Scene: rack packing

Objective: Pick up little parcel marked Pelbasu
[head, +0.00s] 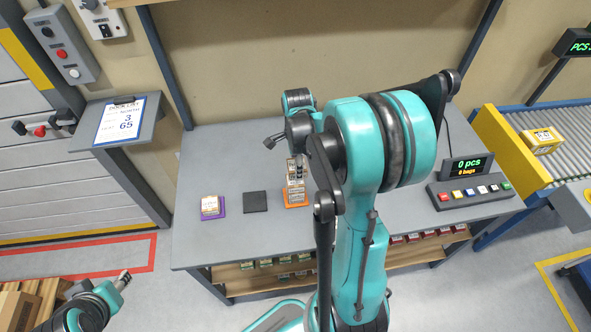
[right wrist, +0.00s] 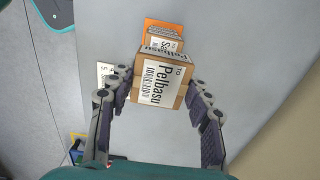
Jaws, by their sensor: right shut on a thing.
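A small brown parcel (right wrist: 160,84) with a white label reading Pelbasu shows in the right wrist view, between the two fingers of my right gripper (right wrist: 158,90). The gripper is shut on it. In the head view my right gripper (head: 298,163) is at the top of a stack of small parcels (head: 295,186) on an orange base (head: 296,203). The orange base (right wrist: 163,24) also shows just beyond the parcel in the right wrist view. My left gripper (head: 123,278) is at the lower left of the head view, away from the table; its jaw state is unclear.
On the grey table (head: 228,235) are a purple base with a parcel (head: 211,206), a dark square pad (head: 255,202) and a button console (head: 470,192) reading 0 pcs. A lower shelf holds several small boxes.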

